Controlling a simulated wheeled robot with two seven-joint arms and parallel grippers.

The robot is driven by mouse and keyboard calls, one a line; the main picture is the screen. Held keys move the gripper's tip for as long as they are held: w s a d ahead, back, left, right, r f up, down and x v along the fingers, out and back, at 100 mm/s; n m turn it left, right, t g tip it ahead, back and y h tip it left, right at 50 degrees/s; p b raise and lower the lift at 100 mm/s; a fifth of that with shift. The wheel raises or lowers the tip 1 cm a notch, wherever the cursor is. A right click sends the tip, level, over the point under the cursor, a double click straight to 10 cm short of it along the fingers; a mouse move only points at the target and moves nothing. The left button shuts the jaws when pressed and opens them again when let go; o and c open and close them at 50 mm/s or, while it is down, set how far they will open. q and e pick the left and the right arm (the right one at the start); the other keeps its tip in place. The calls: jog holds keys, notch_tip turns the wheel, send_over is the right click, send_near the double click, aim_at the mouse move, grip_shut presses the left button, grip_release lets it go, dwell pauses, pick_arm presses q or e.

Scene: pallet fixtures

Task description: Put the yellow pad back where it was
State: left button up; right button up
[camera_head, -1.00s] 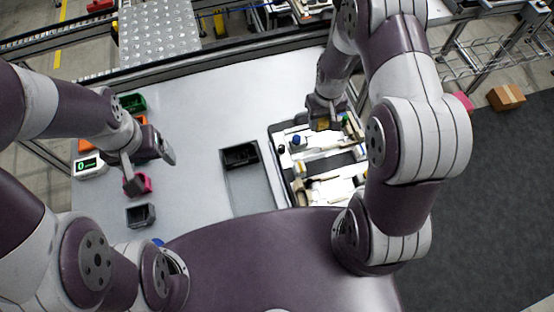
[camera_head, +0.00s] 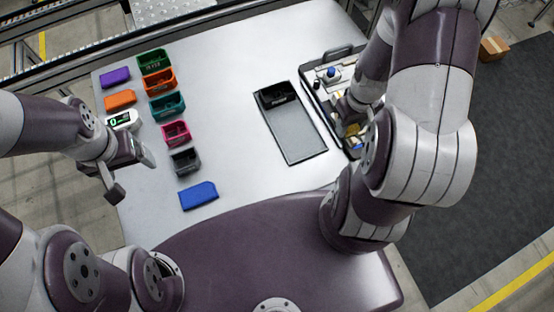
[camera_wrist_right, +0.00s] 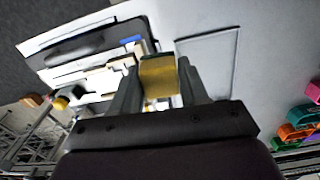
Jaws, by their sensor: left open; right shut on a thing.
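The yellow pad (camera_wrist_right: 160,84) is between the fingers of my right gripper (camera_wrist_right: 158,72) in the right wrist view. In the head view a yellow patch (camera_head: 353,130) shows just below my right gripper (camera_head: 349,112), over the right side of an open dark case (camera_head: 309,78) with a pale insert. The wrist view shows the pad in front of the pale insert (camera_wrist_right: 95,78); whether it touches anything there, I cannot tell. My forearm hides much of the case in the head view. My left gripper (camera_head: 130,172) is open and empty at the table's left.
A grey tray (camera_head: 300,148) with a black bin (camera_head: 277,97) lies left of the case. Several coloured bins, such as a pink one (camera_head: 176,133), stand at the left beside a display box (camera_head: 121,121). A blue block (camera_head: 198,195) lies near the front. The table's middle is clear.

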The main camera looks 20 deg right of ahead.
jog(key=shift+s+a+f+n, duration=0.1)
jog(key=shift+s+a+n, duration=0.2)
jog(key=shift+a, duration=0.15)
jog(key=w+a+f+p, duration=0.1)
jog(key=w+a+f, duration=0.2)
jog(key=w+f, duration=0.1)
jog(key=p, duration=0.1)
send_over(301, 143)
notch_tip(301, 143, down, 3)
jog(key=shift+s+a+r, duration=0.1)
jog(key=shift+s, duration=0.05)
notch_tip(301, 143, down, 4)
jog(key=shift+f+p, duration=0.1)
jog(key=shift+p, duration=0.2)
jog(key=shift+w+d+f, duration=0.2)
jog(key=shift+f, duration=0.1)
jog(key=shift+a, duration=0.2)
jog(key=shift+f, duration=0.15)
jog(key=o, duration=0.9)
pick_arm(q)
jog(key=shift+w+d+r, duration=0.15)
jog(key=shift+d+r, duration=0.1)
jog(key=shift+r, duration=0.35)
jog(key=shift+w+d+r, duration=0.15)
jog(key=shift+d+r, duration=0.1)
jog(key=shift+r, duration=0.3)
pick_arm(e)
jog(key=shift+o, duration=0.6)
jog(key=shift+d, duration=0.1)
